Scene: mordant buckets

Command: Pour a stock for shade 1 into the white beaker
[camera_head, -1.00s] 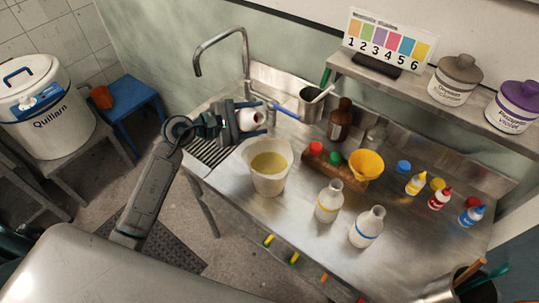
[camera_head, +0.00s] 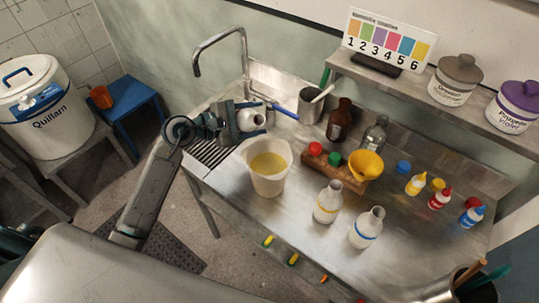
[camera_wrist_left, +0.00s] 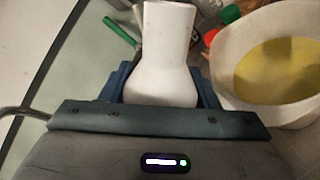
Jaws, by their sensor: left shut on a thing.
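My left gripper (camera_head: 250,119) is shut on a white bottle (camera_head: 250,119), which is tilted, its neck towards the right. In the left wrist view the bottle (camera_wrist_left: 163,60) sits between the two blue fingers. The gripper is behind and to the left of the white beaker (camera_head: 266,184), which stands on the steel bench and holds yellow liquid (camera_head: 268,163). The beaker also shows in the left wrist view (camera_wrist_left: 235,107), to the right of the bottle and apart from it. A shade chart (camera_head: 387,43) numbered 1 to 6 stands on the shelf. My right gripper is out of view.
Two white bottles, one yellow-banded (camera_head: 328,203) and one blue-banded (camera_head: 366,229), stand right of the beaker. Behind are a wooden rack (camera_head: 325,176), a yellow funnel (camera_head: 366,164), brown bottle (camera_head: 339,121) and clear bottle (camera_head: 375,135). A tap (camera_head: 197,62) rises behind the gripper.

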